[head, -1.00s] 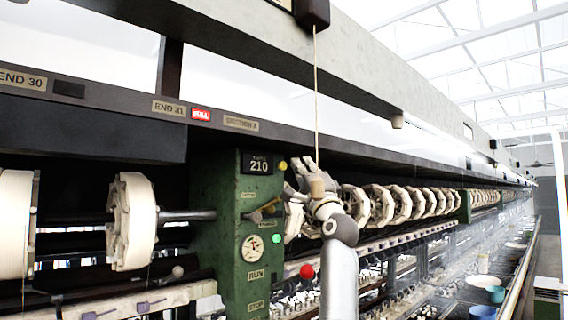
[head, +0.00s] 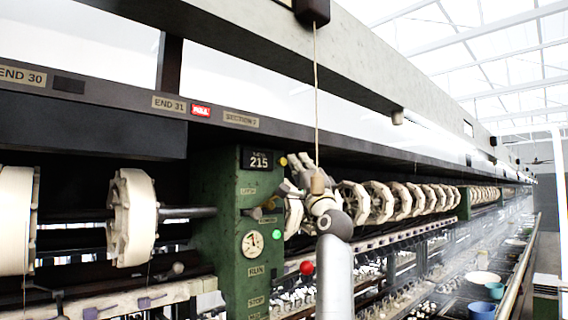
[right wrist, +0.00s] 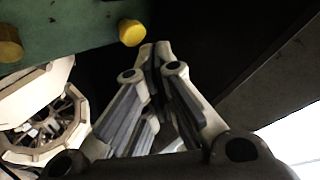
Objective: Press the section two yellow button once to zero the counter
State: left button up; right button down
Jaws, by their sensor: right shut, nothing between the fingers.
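The section two post is a green column (head: 222,220) with a dark counter (head: 259,161) reading 215. The small yellow button (head: 283,162) sits on the post's right edge, beside the counter. My right gripper (head: 294,162) is shut and empty, with its fingertips close to the button's right. In the right wrist view, the yellow button (right wrist: 131,32) stands out from the green face, just left of the shut fingertips (right wrist: 155,48). A gap seems to show between them, but contact is hard to judge. My left gripper is out of view.
A lever (head: 254,213), a dial (head: 252,244) and a green button (head: 276,235) sit lower on the post. A red ball (head: 307,268) is below right. White reels (head: 378,202) run behind my right arm. A cord (head: 316,95) hangs above the gripper.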

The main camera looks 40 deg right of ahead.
dwell(0.7)
jog(key=shift+w, duration=0.4)
jog(key=shift+w+a, duration=0.1)
jog(key=shift+w, duration=0.4)
dwell(0.6)
jog(key=shift+s, duration=0.1)
jog(key=shift+s+b, duration=0.6)
jog(key=shift+s, duration=0.15)
jog(key=shift+s, duration=0.1)
